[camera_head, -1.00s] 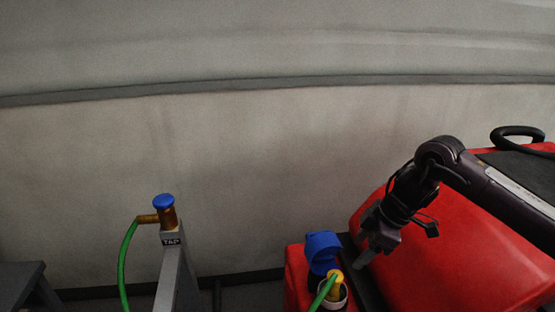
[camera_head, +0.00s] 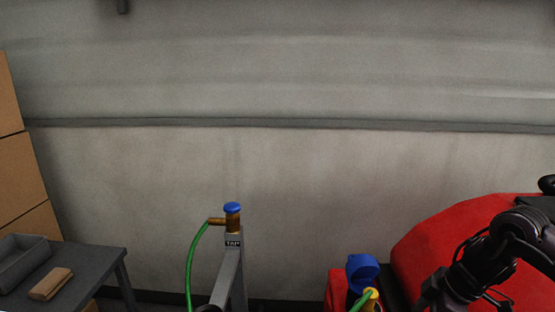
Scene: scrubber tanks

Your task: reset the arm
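My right arm comes in from the right edge, in front of the red scrubber machine (camera_head: 440,238). Its gripper (camera_head: 426,301) points down and left at the bottom of the view, beside the machine's filler opening. The fingertips are too small and too near the frame edge to show whether they are open. An open blue cap (camera_head: 362,272) stands by the filler, and a yellow hose end (camera_head: 371,297) sits at the opening. My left gripper is not clearly in view.
A brass tap with a blue knob (camera_head: 232,208) stands on a grey post, with a green hose (camera_head: 190,265) running down from it. At left are a dark table (camera_head: 95,262), a grey tray (camera_head: 20,262), a brown block (camera_head: 51,284) and stacked boxes (camera_head: 18,165).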

